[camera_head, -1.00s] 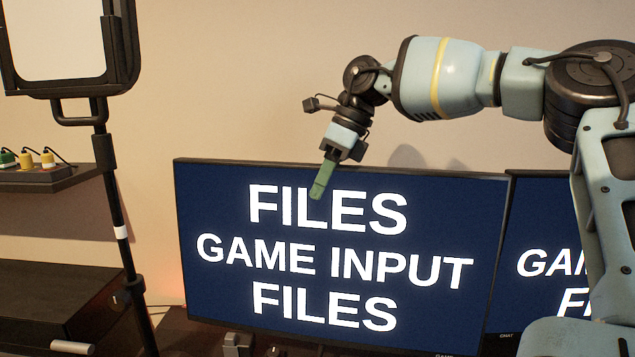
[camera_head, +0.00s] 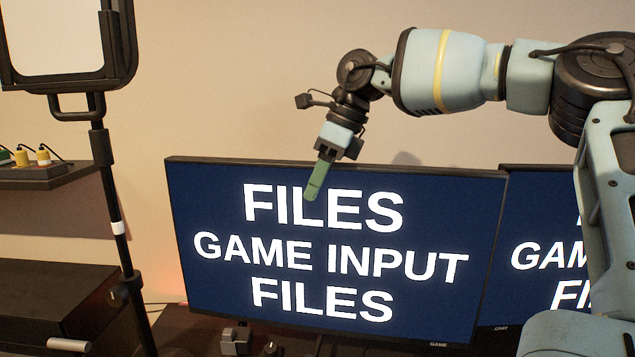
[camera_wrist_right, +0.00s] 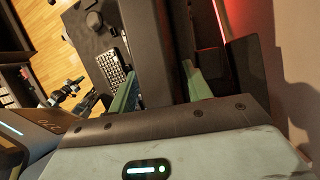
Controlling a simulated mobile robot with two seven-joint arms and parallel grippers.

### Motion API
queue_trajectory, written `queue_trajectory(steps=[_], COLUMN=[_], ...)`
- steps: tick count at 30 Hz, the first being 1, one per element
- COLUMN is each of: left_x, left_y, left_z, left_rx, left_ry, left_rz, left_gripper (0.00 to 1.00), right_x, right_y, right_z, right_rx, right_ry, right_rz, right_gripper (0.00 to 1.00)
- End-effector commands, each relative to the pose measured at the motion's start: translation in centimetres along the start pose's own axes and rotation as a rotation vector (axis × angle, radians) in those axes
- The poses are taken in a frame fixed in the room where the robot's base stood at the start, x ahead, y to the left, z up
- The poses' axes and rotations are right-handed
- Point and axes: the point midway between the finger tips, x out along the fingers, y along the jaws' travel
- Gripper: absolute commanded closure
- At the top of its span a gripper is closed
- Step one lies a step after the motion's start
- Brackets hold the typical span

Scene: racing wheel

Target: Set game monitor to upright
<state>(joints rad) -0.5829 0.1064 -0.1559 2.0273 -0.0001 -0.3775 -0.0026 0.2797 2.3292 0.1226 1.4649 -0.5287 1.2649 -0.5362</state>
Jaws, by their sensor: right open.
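The game monitor (camera_head: 440,215), labelled GAME at its lower right, shows a dark blue screen with white text. Its dark top face shows as a thin strip, and its exact tilt is hard to judge. My right gripper (camera_head: 313,185) points down at its top edge, left of the middle. One green finger is in front of the screen; the other is hidden behind the monitor. In the right wrist view my gripper (camera_wrist_right: 160,80) is open, with the dark monitor body (camera_wrist_right: 155,45) between the fingers. Contact cannot be told. My left gripper is out of view.
A second monitor (camera_head: 535,215) stands close on the right, partly behind my right arm. A tall stand with a lit panel (camera_head: 65,40) is at the left. In the right wrist view a keyboard (camera_wrist_right: 108,68) lies beside the monitor.

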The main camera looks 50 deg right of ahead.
Motion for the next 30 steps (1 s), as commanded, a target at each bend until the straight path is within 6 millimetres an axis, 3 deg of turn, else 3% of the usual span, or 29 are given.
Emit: queue_trajectory(steps=[15, 30], left_x=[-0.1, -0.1], left_y=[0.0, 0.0], left_z=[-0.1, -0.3], left_rx=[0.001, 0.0], left_ry=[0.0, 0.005], left_rz=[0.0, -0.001], left_gripper=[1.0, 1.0], right_x=[-7.0, -7.5], right_y=[0.1, 0.1], right_z=[0.1, 0.0], right_rx=[0.0, -0.001], right_ry=[-0.001, 0.0], right_rz=[0.001, 0.002], right_gripper=[0.51, 0.51])
